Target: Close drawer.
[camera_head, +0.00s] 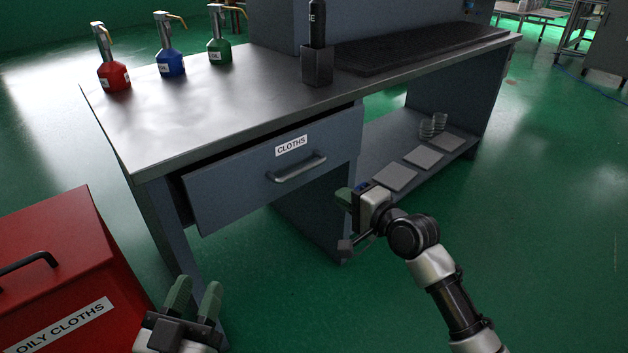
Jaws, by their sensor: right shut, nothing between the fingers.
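The drawer (235,185) is a blue-grey front under the workbench, labelled CLOTHS, with a dark bar handle (297,167). It stands a little out from the bench, with a dark gap along its top and left edge. My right gripper (343,197) is shut and empty, to the right of the drawer and lower than the handle in the picture, apart from the handle. My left gripper (195,292) is at the bottom left, below the drawer in the picture, its two green fingers apart with nothing seen between them.
The bench top (190,115) holds a red bottle (114,76), a blue bottle (171,64), a green bottle (219,50) and a black holder (317,66). A red OILY CLOTHS bin (60,240) stands at left. A low shelf (385,140) holds grey pads and glass jars.

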